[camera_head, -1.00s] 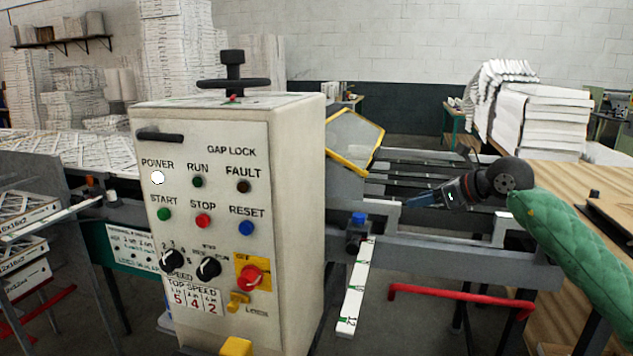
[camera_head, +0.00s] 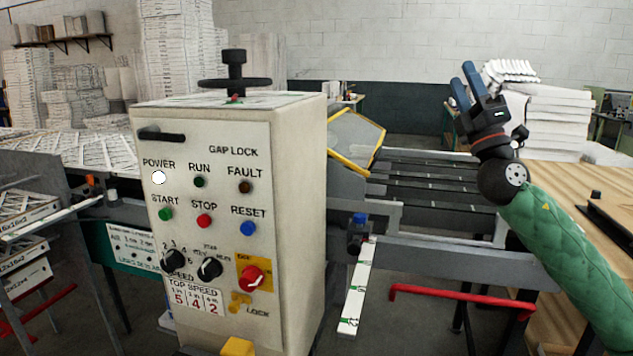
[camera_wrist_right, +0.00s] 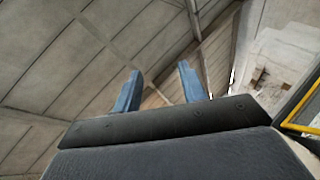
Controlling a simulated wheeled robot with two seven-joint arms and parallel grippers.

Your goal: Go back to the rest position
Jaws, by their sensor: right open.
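My right gripper (camera_head: 464,88) is raised at the right of the head view, its blue fingers pointing up. Its two fingers are apart and nothing is between them. In the right wrist view the fingertips (camera_wrist_right: 160,82) also stand apart and empty, with the ceiling behind them. The right arm in its green quilted sleeve rises from the lower right. My left gripper is not in the head view.
A control cabinet (camera_head: 310,200) with buttons and knobs stands at centre left. A conveyor frame (camera_head: 470,255) runs behind it to the right, with a red bar (camera_head: 455,293) below. A wooden table (camera_head: 570,230) is at the right. White boxes (camera_head: 565,120) are stacked behind my right gripper.

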